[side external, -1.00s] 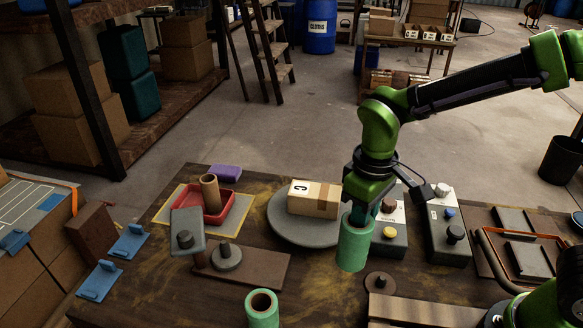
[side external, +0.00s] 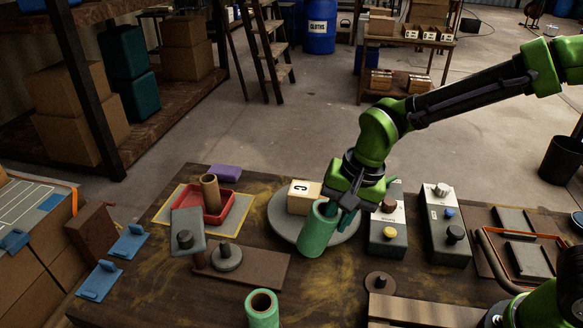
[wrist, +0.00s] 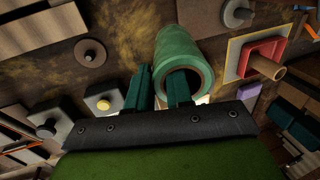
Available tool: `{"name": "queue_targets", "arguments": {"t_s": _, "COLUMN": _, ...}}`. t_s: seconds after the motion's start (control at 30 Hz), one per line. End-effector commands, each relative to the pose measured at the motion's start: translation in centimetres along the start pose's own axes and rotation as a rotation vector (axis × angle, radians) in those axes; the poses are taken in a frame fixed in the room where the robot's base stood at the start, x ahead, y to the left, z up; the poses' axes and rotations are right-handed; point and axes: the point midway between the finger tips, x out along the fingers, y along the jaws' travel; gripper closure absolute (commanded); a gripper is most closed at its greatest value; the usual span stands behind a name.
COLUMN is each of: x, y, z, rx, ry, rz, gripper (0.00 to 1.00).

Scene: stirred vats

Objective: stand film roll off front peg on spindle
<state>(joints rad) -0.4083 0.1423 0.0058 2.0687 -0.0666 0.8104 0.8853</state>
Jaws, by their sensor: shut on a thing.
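A green film roll (side external: 316,232) hangs tilted in my gripper (side external: 340,198), above the table in front of the round grey plate. In the wrist view the roll (wrist: 184,42) shows its open end toward me. One finger of my gripper (wrist: 158,90) overlaps that open end and the other lies outside the wall; the gripper is shut on the roll. A grey disc with an upright spindle (side external: 226,254) stands on a brown board to the left. A small brown round base with a peg (side external: 380,283) stands bare at right front. A second green roll (side external: 262,310) stands at the front edge.
A round grey turntable (side external: 285,226) carries a carton (side external: 303,196). A red tray (side external: 222,212) with a brown tube (side external: 210,190) is at back left. A tilted grey plate (side external: 187,228) stands beside the spindle. Control boxes (side external: 388,240) stand to the right.

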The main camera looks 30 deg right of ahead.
Motion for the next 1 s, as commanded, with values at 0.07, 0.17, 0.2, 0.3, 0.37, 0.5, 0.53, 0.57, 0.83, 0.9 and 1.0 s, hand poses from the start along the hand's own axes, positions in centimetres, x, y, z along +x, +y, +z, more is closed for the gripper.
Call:
{"name": "queue_targets", "arguments": {"t_s": 0.07, "x": 0.7, "y": -1.0, "z": -0.1, "rx": 0.001, "ry": 0.002, "rz": -0.053, "gripper": 1.0}}
{"name": "queue_targets", "arguments": {"t_s": 0.17, "x": 1.4, "y": -3.7, "z": 0.0, "rx": -0.005, "ry": 0.001, "rz": -0.047, "gripper": 1.0}}
{"name": "queue_targets", "arguments": {"t_s": 0.2, "x": 1.6, "y": -4.7, "z": 0.0, "rx": -0.003, "ry": 0.001, "rz": -0.047, "gripper": 1.0}}
{"name": "queue_targets", "arguments": {"t_s": 0.3, "x": 2.3, "y": -7.1, "z": 0.0, "rx": -0.004, "ry": 0.001, "rz": -0.046, "gripper": 1.0}}
{"name": "queue_targets", "arguments": {"t_s": 0.37, "x": 2.7, "y": -8.7, "z": 0.0, "rx": -0.004, "ry": 0.001, "rz": -0.046, "gripper": 1.0}}
{"name": "queue_targets", "arguments": {"t_s": 0.5, "x": 3.6, "y": -12.1, "z": 0.0, "rx": -0.003, "ry": 0.001, "rz": -0.046, "gripper": 1.0}}
{"name": "queue_targets", "arguments": {"t_s": 0.53, "x": 3.8, "y": -12.8, "z": 0.0, "rx": -0.004, "ry": 0.001, "rz": -0.045, "gripper": 1.0}}
{"name": "queue_targets", "arguments": {"t_s": 0.57, "x": 3.9, "y": -13.4, "z": 0.0, "rx": -0.004, "ry": 0.002, "rz": -0.046, "gripper": 1.0}}
{"name": "queue_targets", "arguments": {"t_s": 0.83, "x": 7.4, "y": -16.2, "z": -0.1, "rx": -0.002, "ry": 0.001, "rz": -0.041, "gripper": 1.0}}
{"name": "queue_targets", "arguments": {"t_s": 0.9, "x": 8.3, "y": -16.3, "z": -0.1, "rx": -0.003, "ry": 0.001, "rz": -0.043, "gripper": 1.0}}
{"name": "queue_targets", "arguments": {"t_s": 1.0, "x": 9.0, "y": -16.4, "z": -0.1, "rx": -0.002, "ry": 0.001, "rz": -0.044, "gripper": 1.0}}
